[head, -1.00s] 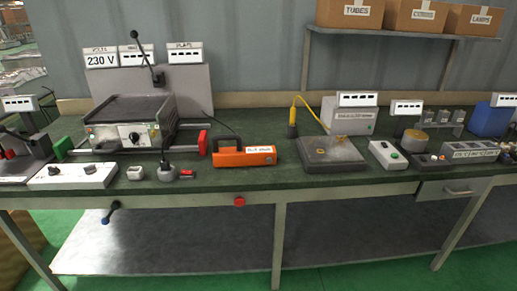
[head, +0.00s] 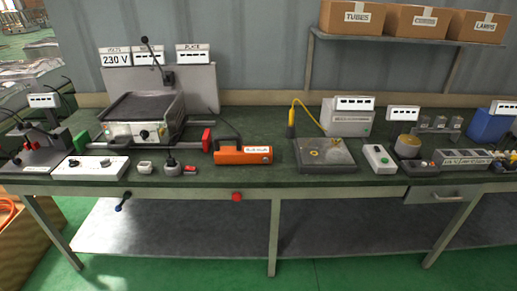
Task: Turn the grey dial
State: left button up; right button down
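The heating unit (head: 144,107) stands on the left part of the green bench, with a dark flat top and a pale front panel. A small dark round dial (head: 144,134) sits on that front panel; its shade is too small to tell for sure. A white control box (head: 90,168) in front of it carries small dark knobs (head: 105,163), which could also be dials. Neither of my grippers shows in the head view, and nothing touches these things.
An orange tool (head: 243,155) lies right of the heating unit on the bench (head: 225,178). A red-ended bar (head: 206,140) sticks out beside the unit. A shelf with cardboard boxes (head: 351,18) hangs at the upper right. Green floor in front looks clear.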

aim_at(104, 163)
jog(key=i+j, duration=0.2)
jog(key=j, duration=0.2)
jog(key=i+j, duration=0.15)
jog(key=j, duration=0.25)
jog(key=i+j, duration=0.2)
jog(key=j, duration=0.15)
jog(key=i+j, duration=0.15)
jog(key=j, duration=0.25)
